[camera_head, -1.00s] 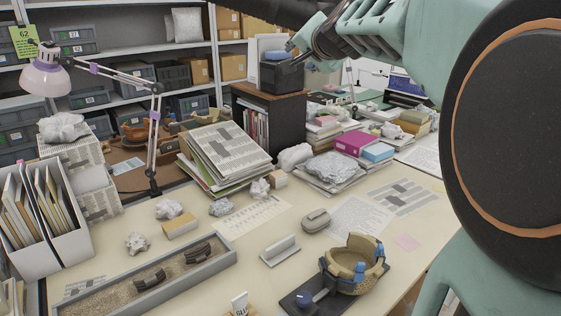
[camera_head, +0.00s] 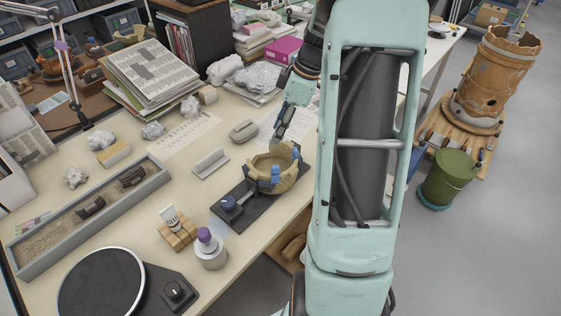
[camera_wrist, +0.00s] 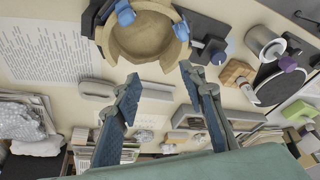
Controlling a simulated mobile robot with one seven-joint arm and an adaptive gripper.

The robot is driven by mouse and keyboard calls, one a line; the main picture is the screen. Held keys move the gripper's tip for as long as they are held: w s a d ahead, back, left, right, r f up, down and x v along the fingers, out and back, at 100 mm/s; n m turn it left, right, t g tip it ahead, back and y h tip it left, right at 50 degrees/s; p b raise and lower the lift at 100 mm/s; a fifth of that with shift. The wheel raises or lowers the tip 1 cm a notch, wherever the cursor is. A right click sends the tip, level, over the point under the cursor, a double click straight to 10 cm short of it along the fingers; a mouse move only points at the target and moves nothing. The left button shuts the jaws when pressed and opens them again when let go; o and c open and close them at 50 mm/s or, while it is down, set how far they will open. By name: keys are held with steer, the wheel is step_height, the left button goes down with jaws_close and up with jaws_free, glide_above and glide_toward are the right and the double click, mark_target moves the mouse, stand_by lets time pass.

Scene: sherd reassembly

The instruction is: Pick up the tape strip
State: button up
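I cannot single out a loose tape strip. Blue pieces that may be tape or clips sit on the rim of the tan broken bowl (camera_head: 268,179); one blue piece (camera_head: 275,174) faces front. The bowl is on a dark base with a blue knob (camera_head: 229,203). In the wrist view the bowl (camera_wrist: 145,40) is at the top, with a blue piece (camera_wrist: 181,31) on its rim. My gripper (camera_wrist: 160,74) is open and empty there, its fingers apart above the table. In the head view my gripper (camera_head: 281,128) is beyond the bowl, partly hidden by my arm.
A pale angled bar (camera_head: 210,163) and a grey case (camera_head: 243,130) lie left of the bowl. A tube on a wooden block (camera_head: 178,236), a purple-capped jar (camera_head: 211,255) and a turntable (camera_head: 100,285) stand in front. A sand tray (camera_head: 85,215) is left. Bare table lies between.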

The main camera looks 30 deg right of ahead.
mark_target(278, 166)
steer(key=s+f, duration=0.1)
steer(key=f, duration=0.1)
steer(key=s+a+f+n, duration=0.1)
steer(key=f, duration=0.1)
steer(key=s+a+f+n+g+y, duration=0.1)
steer(key=s+f, duration=0.1)
steer(key=shift+f, duration=0.15)
steer(key=shift+d+p+x, duration=0.15)
steer(key=shift+p+x, duration=0.1)
steer(key=shift+x, duration=1.15)
steer(key=shift+d+p+x, duration=0.15)
steer(key=shift+p+x, duration=0.1)
steer(key=shift+x, duration=1.2)
steer(key=shift+s+f, duration=0.1)
steer(key=c, duration=0.8)
